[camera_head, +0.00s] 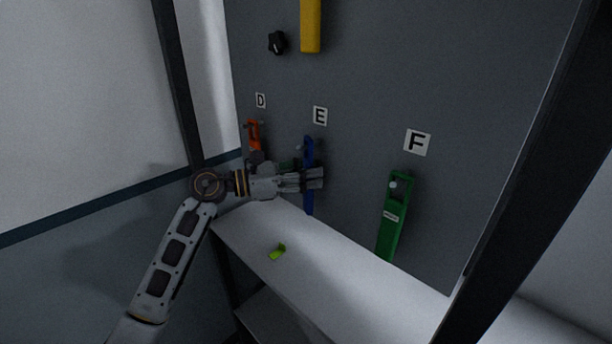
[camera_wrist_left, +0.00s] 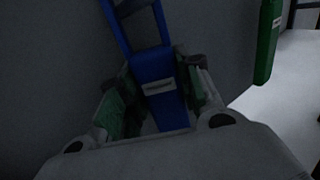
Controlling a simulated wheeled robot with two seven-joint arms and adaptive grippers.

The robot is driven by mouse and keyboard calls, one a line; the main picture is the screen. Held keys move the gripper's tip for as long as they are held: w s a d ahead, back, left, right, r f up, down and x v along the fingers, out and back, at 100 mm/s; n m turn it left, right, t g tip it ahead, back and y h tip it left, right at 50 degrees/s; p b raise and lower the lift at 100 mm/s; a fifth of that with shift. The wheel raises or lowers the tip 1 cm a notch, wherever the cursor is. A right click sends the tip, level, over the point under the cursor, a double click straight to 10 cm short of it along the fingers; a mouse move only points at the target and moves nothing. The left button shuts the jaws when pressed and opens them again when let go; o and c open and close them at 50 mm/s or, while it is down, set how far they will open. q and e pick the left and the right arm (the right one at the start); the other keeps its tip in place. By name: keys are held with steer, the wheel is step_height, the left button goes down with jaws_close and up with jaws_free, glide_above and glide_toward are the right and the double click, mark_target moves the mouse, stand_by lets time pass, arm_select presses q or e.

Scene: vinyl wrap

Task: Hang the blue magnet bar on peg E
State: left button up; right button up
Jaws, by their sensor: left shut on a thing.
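The blue magnet bar (camera_head: 309,147) is upright against the grey board, just below the label E (camera_head: 320,116). My left gripper (camera_head: 314,179) is shut on the bar around its middle. In the left wrist view the blue bar (camera_wrist_left: 153,68) stands between the two fingers (camera_wrist_left: 160,95), with its slotted upper end above them. A small peg tip (camera_head: 299,147) shows beside the bar's upper end in the head view. I cannot tell whether the peg passes through the bar's opening. My right gripper is not in view.
A green bar (camera_head: 393,222) hangs below label F (camera_head: 417,142), right of my gripper. An orange tool (camera_head: 254,134) hangs below label D. A small lime-green piece (camera_head: 277,252) lies on the white shelf (camera_head: 350,290). A dark post (camera_head: 520,170) stands at the right.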

arm_select(q)
steer(key=shift+f, duration=0.2)
stand_by(0.6)
steer(key=o, duration=1.2)
steer(key=shift+d, duration=0.1)
steer(key=shift+w, duration=0.1)
steer(key=v, duration=1.2)
